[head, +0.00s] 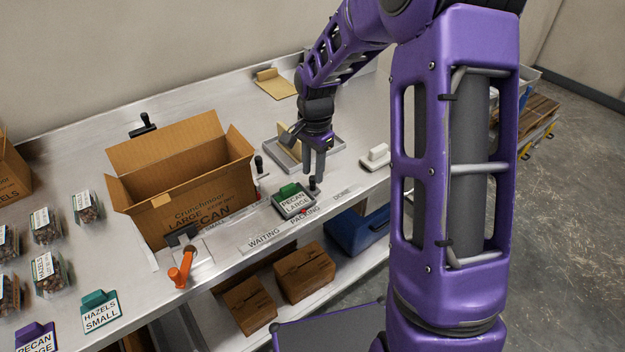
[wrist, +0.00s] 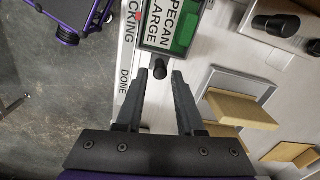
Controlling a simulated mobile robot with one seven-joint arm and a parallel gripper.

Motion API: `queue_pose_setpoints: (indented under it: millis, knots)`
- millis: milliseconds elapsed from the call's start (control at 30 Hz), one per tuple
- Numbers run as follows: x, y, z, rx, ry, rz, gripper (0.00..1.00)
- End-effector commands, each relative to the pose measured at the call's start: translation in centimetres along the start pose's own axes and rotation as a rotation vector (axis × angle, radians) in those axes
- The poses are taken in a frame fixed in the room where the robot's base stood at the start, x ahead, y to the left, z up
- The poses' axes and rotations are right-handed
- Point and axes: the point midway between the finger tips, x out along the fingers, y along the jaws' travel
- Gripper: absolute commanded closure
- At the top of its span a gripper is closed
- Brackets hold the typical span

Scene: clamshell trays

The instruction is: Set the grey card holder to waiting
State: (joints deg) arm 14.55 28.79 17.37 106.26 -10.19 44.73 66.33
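The grey card holder (head: 292,203) stands on the bench's front ledge, framing a green-tabbed PECAN LARGE card (head: 290,193). It also shows at the top of the wrist view (wrist: 144,40). A small red mark (wrist: 138,14) at its edge sits by the word PACKING. A black knob (wrist: 160,69) sticks out at the holder's DONE-side end. My gripper (wrist: 160,76) points down at that end, fingers open, with the knob showing between the fingertips and a gap on both sides. The label strip (head: 262,238) reads WAITING, PACKING, DONE from left to right.
A large open carton (head: 190,205) stands left of the holder, with an orange-handled tool (head: 181,272) before it. A grey tray (head: 327,147) lies behind my gripper. A white block (head: 375,157) is to the right. The ledge along WAITING looks clear.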

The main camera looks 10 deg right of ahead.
Motion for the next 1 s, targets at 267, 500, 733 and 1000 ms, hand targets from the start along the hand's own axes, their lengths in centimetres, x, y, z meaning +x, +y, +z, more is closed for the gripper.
queue_pose_setpoints:
  millis: [267,500,733,1000]
  knots:
    - [3.2,0.0,0.0,-0.001,0.0,0.0,0.63]
    - [3.4,0.0,0.0,0.0,0.001,0.0,0.63]
    - [3.4,0.0,0.0,0.0,0.001,0.0,0.88]
    - [3.4,0.0,0.0,0.0,0.001,-0.001,1.0]
